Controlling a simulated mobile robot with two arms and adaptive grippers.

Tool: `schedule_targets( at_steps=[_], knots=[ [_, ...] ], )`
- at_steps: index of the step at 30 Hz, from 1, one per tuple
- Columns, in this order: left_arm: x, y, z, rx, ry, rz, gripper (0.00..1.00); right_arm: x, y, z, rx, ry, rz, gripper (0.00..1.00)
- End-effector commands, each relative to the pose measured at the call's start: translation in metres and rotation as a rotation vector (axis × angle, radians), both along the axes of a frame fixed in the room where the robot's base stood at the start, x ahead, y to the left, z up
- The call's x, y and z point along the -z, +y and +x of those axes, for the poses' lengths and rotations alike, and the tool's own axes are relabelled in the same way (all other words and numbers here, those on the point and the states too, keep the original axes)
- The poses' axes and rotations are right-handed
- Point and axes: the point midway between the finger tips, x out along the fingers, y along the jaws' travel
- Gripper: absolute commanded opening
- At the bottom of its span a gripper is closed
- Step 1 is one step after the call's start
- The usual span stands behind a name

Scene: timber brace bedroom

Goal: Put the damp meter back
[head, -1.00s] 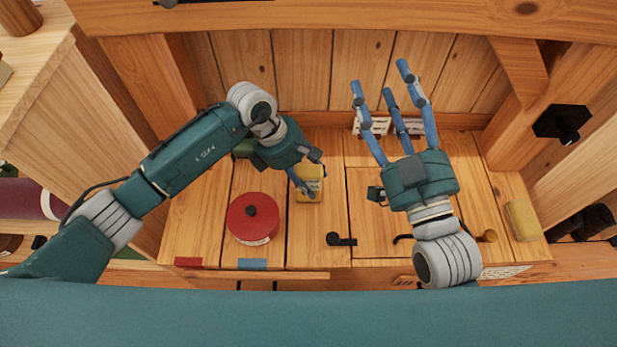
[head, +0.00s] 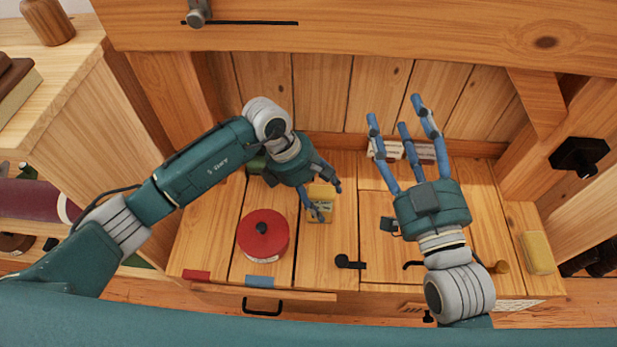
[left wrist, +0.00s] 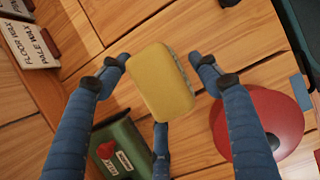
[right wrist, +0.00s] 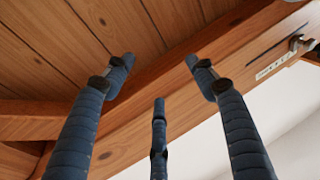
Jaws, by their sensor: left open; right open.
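A small yellow box-like object (head: 320,204), possibly the damp meter, is on the wooden top (head: 326,262) behind and right of the red round tin (head: 263,236). I cannot read any marking on it. My left gripper (head: 322,196) is open above it, fingers pointing down. In the left wrist view the yellow object (left wrist: 162,82) shows between the spread fingers; I cannot tell whether any finger touches it. My right gripper (head: 397,116) is open and empty, its fingers raised toward the back panel.
A green box (left wrist: 122,152) with a red part lies near the left gripper. Labelled cards (left wrist: 25,40) stand along the back. A black handle (head: 350,262) and a yellow block (head: 537,253) are toward the right. A thick beam (head: 400,35) crosses above.

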Motion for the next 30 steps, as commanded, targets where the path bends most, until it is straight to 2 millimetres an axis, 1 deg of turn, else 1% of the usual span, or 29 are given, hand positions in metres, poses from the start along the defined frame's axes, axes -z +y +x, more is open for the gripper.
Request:
schedule_targets(
  at_steps=[1, 8, 12, 15, 18, 21, 24, 30],
  knots=[
    [-0.009, 0.003, 0.001, 0.000, -0.002, 0.000, 0.63, 0.007, -0.001, 0.001, 0.003, 0.043, -0.011, 0.56],
    [-0.044, 0.018, 0.001, 0.000, -0.003, 0.001, 0.63, 0.063, -0.010, -0.003, 0.019, 0.280, -0.073, 0.56],
    [-0.066, 0.027, 0.001, 0.000, -0.003, 0.000, 0.63, 0.095, -0.016, -0.012, 0.028, 0.421, -0.109, 0.56],
    [-0.080, 0.033, 0.002, 0.000, -0.003, 0.001, 0.63, 0.114, -0.021, -0.020, 0.033, 0.507, -0.129, 0.56],
    [-0.090, 0.037, 0.001, -0.001, -0.002, 0.001, 0.63, 0.130, -0.025, -0.028, 0.036, 0.576, -0.146, 0.56],
    [-0.097, 0.040, 0.001, 0.000, -0.001, 0.000, 0.63, 0.140, -0.028, -0.034, 0.040, 0.623, -0.157, 0.56],
    [-0.101, 0.042, 0.001, 0.000, -0.001, 0.000, 0.63, 0.145, -0.029, -0.038, 0.041, 0.648, -0.163, 0.56],
    [-0.102, 0.042, 0.001, 0.000, -0.001, 0.000, 0.63, 0.148, -0.030, -0.039, 0.042, 0.659, -0.165, 0.56]
  ],
)
